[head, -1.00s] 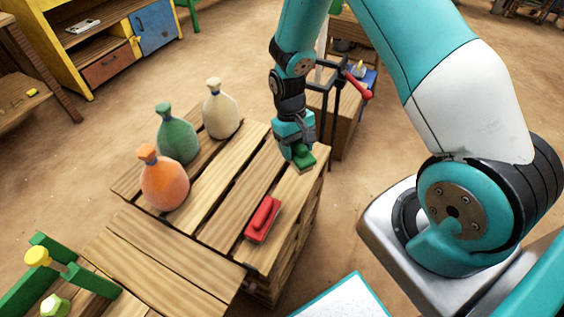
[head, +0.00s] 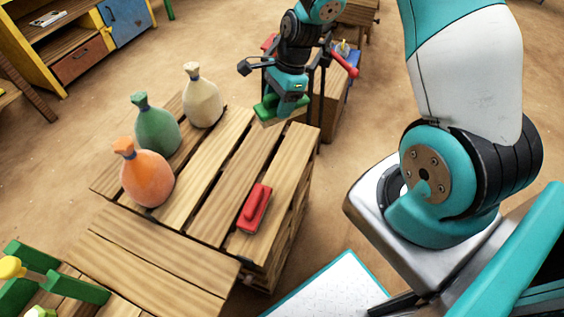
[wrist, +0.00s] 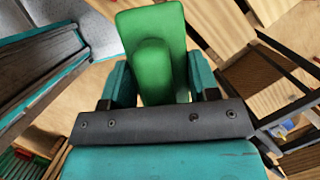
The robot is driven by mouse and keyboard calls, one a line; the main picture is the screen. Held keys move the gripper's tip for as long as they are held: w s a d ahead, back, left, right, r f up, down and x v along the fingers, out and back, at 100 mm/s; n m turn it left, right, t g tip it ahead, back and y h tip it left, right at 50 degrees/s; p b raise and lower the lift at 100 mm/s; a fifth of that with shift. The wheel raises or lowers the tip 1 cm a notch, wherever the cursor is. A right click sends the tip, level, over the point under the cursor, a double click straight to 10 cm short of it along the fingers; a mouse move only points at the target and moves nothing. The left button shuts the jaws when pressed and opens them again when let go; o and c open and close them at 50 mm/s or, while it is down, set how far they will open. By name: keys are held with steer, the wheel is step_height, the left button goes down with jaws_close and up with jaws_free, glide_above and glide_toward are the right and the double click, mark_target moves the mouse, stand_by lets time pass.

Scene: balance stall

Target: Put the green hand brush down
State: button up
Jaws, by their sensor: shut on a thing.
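The green hand brush (head: 266,108) is held in my gripper (head: 287,103), above the far right end of the wooden pallet stack (head: 205,190) in the head view. In the wrist view the green brush (wrist: 153,50) sits between the two teal fingers of my gripper (wrist: 153,82), which are shut on its handle. The brush appears to be a little above the slats; the exact gap cannot be told.
A red hand brush (head: 254,209) lies on the pallet's right slats. Orange (head: 147,178), green (head: 157,125) and cream (head: 202,97) bottle-shaped sacks stand along the left side. The middle slats are clear. A dark frame with a red handle (head: 344,64) stands behind.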

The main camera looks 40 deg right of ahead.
steer(key=shift+r+m, duration=0.1)
steer(key=shift+m, duration=0.3)
steer(key=shift+f, duration=0.25)
step_height(320, 180, down, 19)
steer(key=shift+f+b, duration=0.2)
steer(key=shift+b, duration=0.6)
